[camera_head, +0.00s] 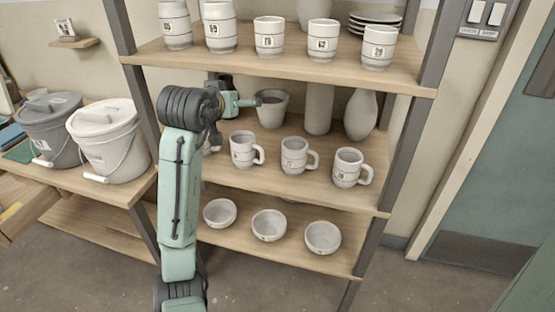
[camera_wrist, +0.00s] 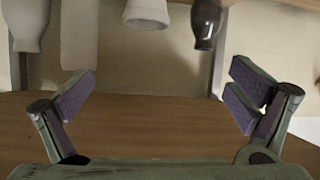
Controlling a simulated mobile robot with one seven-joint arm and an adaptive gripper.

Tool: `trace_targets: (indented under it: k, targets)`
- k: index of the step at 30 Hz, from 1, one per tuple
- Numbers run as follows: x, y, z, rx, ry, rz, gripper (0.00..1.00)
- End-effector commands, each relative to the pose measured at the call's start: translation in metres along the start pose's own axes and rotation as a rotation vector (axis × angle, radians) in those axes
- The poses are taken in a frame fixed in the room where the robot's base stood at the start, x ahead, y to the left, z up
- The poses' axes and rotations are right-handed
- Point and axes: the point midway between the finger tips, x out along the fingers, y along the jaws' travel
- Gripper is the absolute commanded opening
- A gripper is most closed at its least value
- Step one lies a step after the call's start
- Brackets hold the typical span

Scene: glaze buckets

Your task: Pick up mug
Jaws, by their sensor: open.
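Three pale mugs with dark bands and small labels stand upright on the middle shelf: a left mug (camera_head: 242,149), a middle mug (camera_head: 293,156) and a right mug (camera_head: 346,168). Their handles point right. A pale handle-like bit shows beside my arm, left of the left mug; the rest is hidden. My gripper (camera_head: 245,102) is above the middle shelf, higher in the picture than the left mug, and partly hidden by my wrist. In the wrist view, which looks upside down, my gripper (camera_wrist: 162,78) is open and empty, its fingers wide apart. No mug shows there.
The upper shelf (camera_head: 280,62) with handleless cups is close above my gripper. A grey pot (camera_head: 272,108), a cylinder (camera_head: 318,110) and a vase (camera_head: 360,115) stand behind the mugs. Bowls (camera_head: 268,225) sit below. Lidded buckets (camera_head: 110,140) stand left.

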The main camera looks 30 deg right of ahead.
Motion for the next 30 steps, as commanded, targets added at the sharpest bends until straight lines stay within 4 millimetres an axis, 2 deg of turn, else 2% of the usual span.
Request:
trace_targets:
  k: [1,3,5,7,11,18,26,30]
  targets:
    - [0.015,0.041,0.016,0.052,-0.118,0.066,1.0]
    - [0.026,0.089,0.044,0.124,-0.296,0.138,1.0]
    - [0.026,0.117,0.064,0.186,-0.428,0.174,1.0]
    - [0.024,0.134,0.079,0.234,-0.534,0.193,1.0]
    - [0.023,0.147,0.096,0.275,-0.626,0.205,1.0]
    - [0.052,0.152,0.12,0.278,-0.637,0.206,1.0]
    - [0.07,0.154,0.131,0.278,-0.634,0.206,1.0]
    - [0.088,0.158,0.14,0.278,-0.635,0.204,1.0]
